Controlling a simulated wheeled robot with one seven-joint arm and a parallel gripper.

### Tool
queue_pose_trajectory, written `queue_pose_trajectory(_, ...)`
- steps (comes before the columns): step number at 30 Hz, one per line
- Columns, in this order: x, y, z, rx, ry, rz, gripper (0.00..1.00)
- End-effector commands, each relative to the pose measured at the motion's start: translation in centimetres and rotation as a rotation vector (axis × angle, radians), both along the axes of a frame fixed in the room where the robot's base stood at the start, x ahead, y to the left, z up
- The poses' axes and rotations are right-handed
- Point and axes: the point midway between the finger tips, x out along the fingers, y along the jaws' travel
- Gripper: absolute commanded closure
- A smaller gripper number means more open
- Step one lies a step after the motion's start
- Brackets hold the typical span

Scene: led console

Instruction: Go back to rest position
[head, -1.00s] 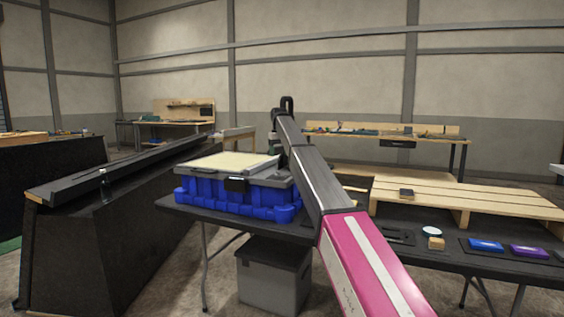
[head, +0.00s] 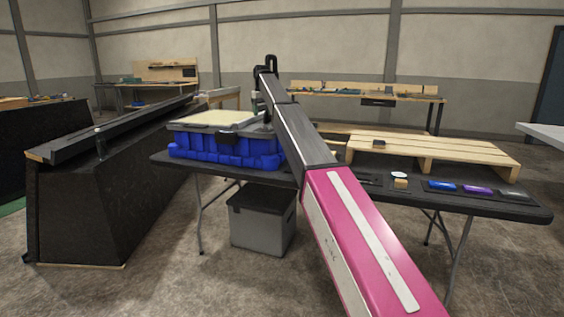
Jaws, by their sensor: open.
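My arm reaches from the bottom right up and away over the table. My gripper (head: 259,105) is at its far end, small, dark and mostly hidden behind the arm; its fingertips are not clear. It counts as open, and I see nothing held in it. It appears above and beside the right end of a blue case (head: 205,152) with a pale top panel (head: 213,118). I cannot tell whether anything touches.
The black folding table (head: 520,208) carries a wooden pallet (head: 455,155), a small wooden block (head: 400,183), a blue block (head: 441,185) and a purple block (head: 477,190). A grey bin (head: 262,225) stands underneath. A black sloped stand (head: 95,215) is left. Floor in front is open.

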Motion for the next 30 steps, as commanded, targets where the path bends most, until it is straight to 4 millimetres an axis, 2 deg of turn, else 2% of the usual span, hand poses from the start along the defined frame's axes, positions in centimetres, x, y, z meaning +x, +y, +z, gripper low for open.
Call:
queue_pose_trajectory(10, -2.1, -2.4, -5.3, -0.001, 0.002, -0.029, 0.34)
queue_pose_trajectory(17, -4.6, -4.9, -10.9, -0.001, 0.002, -0.059, 0.34)
queue_pose_trajectory(20, -6.2, -6.5, -14.1, -0.001, 0.003, -0.079, 0.34)
queue_pose_trajectory(23, -8.8, -8.6, -18.4, -0.001, 0.004, -0.105, 0.34)
queue_pose_trajectory(30, -17.6, -14.7, -30.0, -0.001, 0.003, -0.188, 0.34)
